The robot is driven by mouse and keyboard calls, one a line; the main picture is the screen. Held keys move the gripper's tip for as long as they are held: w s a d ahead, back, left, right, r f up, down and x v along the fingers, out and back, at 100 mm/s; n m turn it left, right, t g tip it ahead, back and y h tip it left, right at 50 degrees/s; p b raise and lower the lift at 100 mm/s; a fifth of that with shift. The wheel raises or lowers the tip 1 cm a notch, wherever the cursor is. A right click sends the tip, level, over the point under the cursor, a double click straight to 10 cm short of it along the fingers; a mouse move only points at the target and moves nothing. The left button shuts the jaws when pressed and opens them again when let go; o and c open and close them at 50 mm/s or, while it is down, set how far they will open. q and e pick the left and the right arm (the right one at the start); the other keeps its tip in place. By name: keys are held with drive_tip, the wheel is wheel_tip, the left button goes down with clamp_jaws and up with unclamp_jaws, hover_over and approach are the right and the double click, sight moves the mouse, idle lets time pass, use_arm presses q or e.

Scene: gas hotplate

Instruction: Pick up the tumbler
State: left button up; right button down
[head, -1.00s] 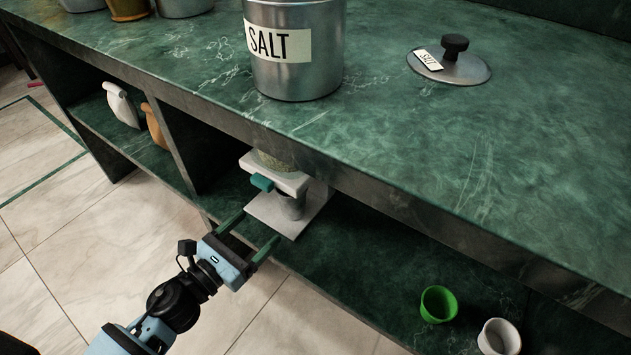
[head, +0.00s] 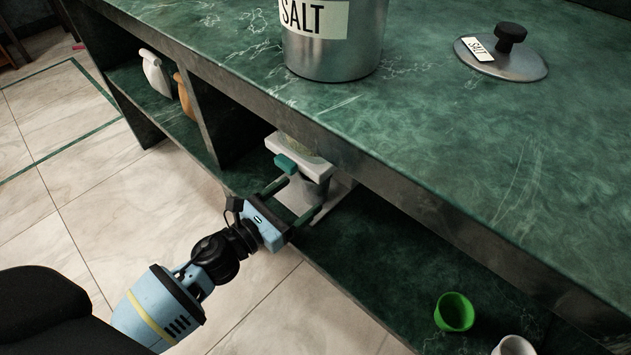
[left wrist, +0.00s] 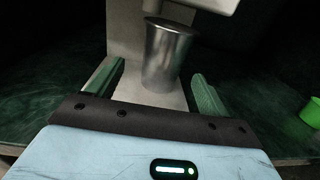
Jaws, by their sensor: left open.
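The tumbler is a plain metal cup (left wrist: 166,58) standing upright on the pale base of a dispenser in the left wrist view. In the head view the tumbler (head: 314,190) shows partly, under the dispenser's head. My left gripper (head: 299,196) is open, its green fingers reaching in over the dispenser base. In the left wrist view the fingers of the left gripper (left wrist: 155,80) lie on either side of the tumbler's lower part, with visible gaps to it. How deep the tumbler sits between them is hard to tell. My right gripper is not in view.
The white dispenser (head: 300,160) with a teal lever (head: 286,163) stands on the lower shelf, under the counter edge. A green cup (head: 454,312) and a white cup (head: 514,346) stand farther right. A salt canister (head: 335,45) and its lid (head: 500,60) are on the counter above.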

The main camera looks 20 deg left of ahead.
sight(306, 193)
use_arm(q)
drive_tip(key=shift+d+b+x, duration=0.25)
drive_tip(key=shift+b+x, duration=0.05)
drive_tip(key=shift+x, duration=1.85)
drive_tip(key=shift+s, duration=0.1)
drive_tip(key=c, duration=1.1)
